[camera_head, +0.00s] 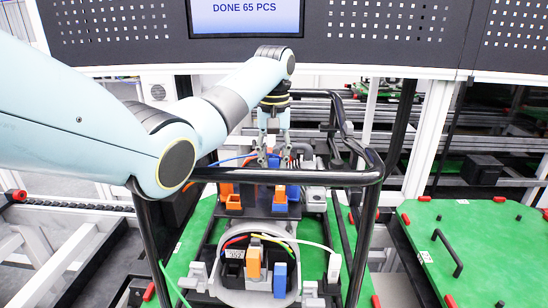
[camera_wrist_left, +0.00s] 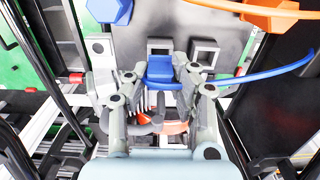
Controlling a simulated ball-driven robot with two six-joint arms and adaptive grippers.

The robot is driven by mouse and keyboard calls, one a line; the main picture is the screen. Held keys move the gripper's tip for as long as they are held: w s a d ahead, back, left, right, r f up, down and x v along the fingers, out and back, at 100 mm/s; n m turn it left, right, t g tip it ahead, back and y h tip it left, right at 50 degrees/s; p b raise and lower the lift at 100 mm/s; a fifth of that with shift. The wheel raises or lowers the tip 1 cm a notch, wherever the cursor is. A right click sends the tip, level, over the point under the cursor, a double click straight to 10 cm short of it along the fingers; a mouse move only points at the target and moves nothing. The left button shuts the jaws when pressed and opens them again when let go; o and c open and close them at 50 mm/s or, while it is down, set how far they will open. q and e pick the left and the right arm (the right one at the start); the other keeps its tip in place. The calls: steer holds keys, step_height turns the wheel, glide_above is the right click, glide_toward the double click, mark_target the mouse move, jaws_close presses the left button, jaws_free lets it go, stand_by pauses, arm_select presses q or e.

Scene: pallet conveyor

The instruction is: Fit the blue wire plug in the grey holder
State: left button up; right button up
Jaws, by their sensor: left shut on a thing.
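My left gripper (camera_wrist_left: 165,88) is shut on the blue plug (camera_wrist_left: 160,70), which sits between its fingertips in the left wrist view. A blue wire (camera_wrist_left: 266,73) curves off to the right. My right gripper is not in view.
A black tubular frame (camera_head: 290,177) crosses in front of the gripper. Nearer stand an orange plug (camera_head: 253,262) and a blue plug (camera_head: 280,279) on the green pallet (camera_head: 197,235). Another green pallet (camera_head: 475,250) is at the right. A screen (camera_head: 245,18) hangs above.

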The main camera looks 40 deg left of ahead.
arm_select(q)
steer(key=shift+f, duration=0.9)
